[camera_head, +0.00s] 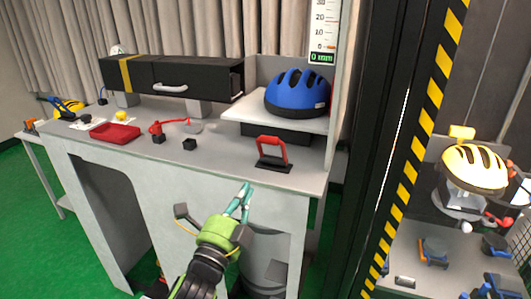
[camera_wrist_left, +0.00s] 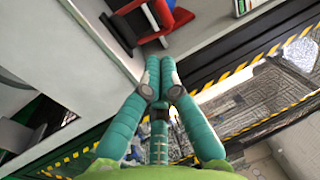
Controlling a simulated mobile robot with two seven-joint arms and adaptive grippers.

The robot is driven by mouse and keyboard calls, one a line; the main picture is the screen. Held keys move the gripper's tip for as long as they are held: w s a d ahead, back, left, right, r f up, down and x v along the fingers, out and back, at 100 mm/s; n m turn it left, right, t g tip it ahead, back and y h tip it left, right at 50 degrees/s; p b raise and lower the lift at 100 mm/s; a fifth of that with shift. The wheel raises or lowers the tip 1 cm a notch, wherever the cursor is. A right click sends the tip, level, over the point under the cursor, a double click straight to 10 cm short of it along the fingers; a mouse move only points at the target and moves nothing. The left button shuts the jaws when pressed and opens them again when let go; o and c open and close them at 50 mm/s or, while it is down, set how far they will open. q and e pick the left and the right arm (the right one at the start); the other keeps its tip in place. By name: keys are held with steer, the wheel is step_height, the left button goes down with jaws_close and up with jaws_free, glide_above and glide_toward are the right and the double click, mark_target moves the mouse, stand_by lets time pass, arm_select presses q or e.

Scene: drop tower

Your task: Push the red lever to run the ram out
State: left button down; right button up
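A red lever (camera_head: 272,150), shaped like an upright loop handle on a flat black base, stands near the front edge of the grey bench. In the left wrist view the red handle (camera_wrist_left: 158,16) shows at the top, partly cut off by the frame. My left gripper (camera_head: 248,187) is in front of the bench's front edge, apart from the lever. Its teal fingers come together at the tips (camera_wrist_left: 160,62) with nothing between them. My right gripper is not in view. I cannot identify the ram for certain; a long black housing (camera_head: 135,75) lies at the back.
A blue helmet (camera_head: 297,93) rests on a white shelf right of the housing. A red tray (camera_head: 115,132), a small red device (camera_head: 156,129) and a black block (camera_head: 189,144) lie left on the bench. A yellow-black striped post (camera_head: 410,160) and yellow helmet (camera_head: 474,167) are at the right.

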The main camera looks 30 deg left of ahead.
arm_select(q)
steer(key=shift+p+x, duration=2.6)
steer(key=shift+x, duration=4)
steer(key=shift+d+f, duration=0.1)
steer(key=shift+w, duration=0.1)
